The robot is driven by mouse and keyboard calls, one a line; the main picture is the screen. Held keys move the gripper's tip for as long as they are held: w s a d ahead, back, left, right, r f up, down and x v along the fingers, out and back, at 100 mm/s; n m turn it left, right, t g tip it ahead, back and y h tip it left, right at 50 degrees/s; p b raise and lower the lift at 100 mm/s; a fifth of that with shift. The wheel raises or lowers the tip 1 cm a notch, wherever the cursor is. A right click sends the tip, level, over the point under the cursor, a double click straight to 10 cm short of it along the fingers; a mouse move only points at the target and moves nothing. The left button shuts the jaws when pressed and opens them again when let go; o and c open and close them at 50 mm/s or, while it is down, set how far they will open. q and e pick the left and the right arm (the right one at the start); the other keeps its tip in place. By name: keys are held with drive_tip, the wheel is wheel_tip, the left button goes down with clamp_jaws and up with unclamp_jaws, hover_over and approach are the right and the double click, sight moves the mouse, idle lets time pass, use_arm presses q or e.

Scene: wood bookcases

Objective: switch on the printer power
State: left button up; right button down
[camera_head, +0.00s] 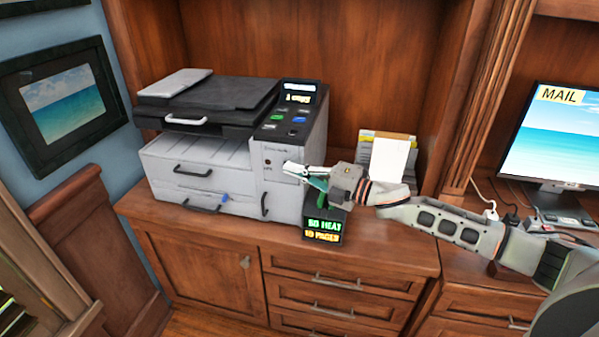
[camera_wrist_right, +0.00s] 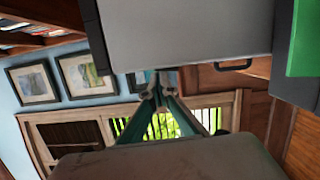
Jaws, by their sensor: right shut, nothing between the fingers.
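The printer (camera_head: 215,160), grey and white with a black lid, stands on the wooden cabinet in the head view. Its top right panel has a lit screen (camera_head: 298,93) and green and blue buttons. A small dark red button (camera_head: 268,161) is on the front of the right column. My right gripper (camera_head: 290,172) is shut and empty, pointing left at that column, just right of the button. I cannot tell whether it touches the printer. In the right wrist view the closed fingertips (camera_wrist_right: 160,75) are at the lower edge of a grey body (camera_wrist_right: 190,30). My left gripper is out of view.
A black box with glowing text (camera_head: 323,228) stands below my right gripper. A paper holder (camera_head: 388,160) is behind my right wrist. A monitor (camera_head: 560,135) and cables are at the right. The cabinet top left of the box is partly bare.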

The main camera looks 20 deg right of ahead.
drive_tip(key=v, duration=1.2)
drive_tip(key=shift+r, duration=0.1)
idle(0.4)
